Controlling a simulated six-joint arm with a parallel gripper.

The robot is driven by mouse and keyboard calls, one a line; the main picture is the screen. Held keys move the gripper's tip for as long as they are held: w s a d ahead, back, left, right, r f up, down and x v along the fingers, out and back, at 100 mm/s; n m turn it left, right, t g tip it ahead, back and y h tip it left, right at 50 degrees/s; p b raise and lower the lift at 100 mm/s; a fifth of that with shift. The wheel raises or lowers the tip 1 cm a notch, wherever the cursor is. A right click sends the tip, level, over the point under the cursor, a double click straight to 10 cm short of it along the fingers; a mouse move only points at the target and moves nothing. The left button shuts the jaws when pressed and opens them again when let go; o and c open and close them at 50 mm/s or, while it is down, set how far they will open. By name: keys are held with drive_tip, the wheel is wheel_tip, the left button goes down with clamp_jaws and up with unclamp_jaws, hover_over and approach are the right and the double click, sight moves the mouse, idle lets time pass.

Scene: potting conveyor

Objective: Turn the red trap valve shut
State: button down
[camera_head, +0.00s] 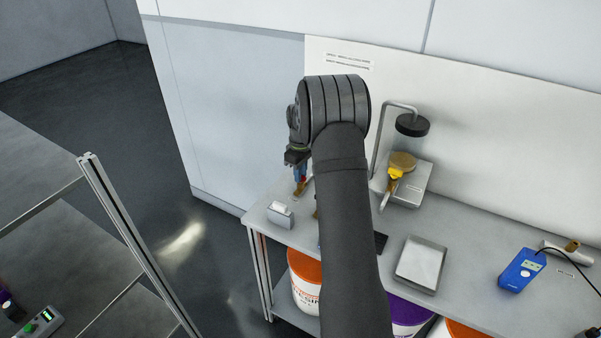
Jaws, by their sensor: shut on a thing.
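My gripper (298,164) hangs at the left end of the bench, small and partly covered by my own arm. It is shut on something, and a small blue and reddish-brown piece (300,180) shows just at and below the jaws. I cannot tell whether this piece is the red trap valve. No other clearly red valve shows; the area right of the gripper is hidden behind my arm.
The grey bench (465,245) holds a small light box (280,215), a metal tray (421,264) and a blue device (522,270). A bucket with an orange lid (305,290) stands beneath. A shelf rack (130,245) is at left. A white wall backs the bench.

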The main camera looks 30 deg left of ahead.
drive_tip(key=shift+n, duration=0.5)
drive_tip(key=c, duration=1.5)
unclamp_jaws()
wheel_tip(320, 180, up, 18)
drive_tip(key=shift+f, duration=0.25)
wheel_tip(320, 180, down, 18)
drive_tip(key=shift+r, duration=0.25)
drive_tip(key=shift+r, duration=0.1)
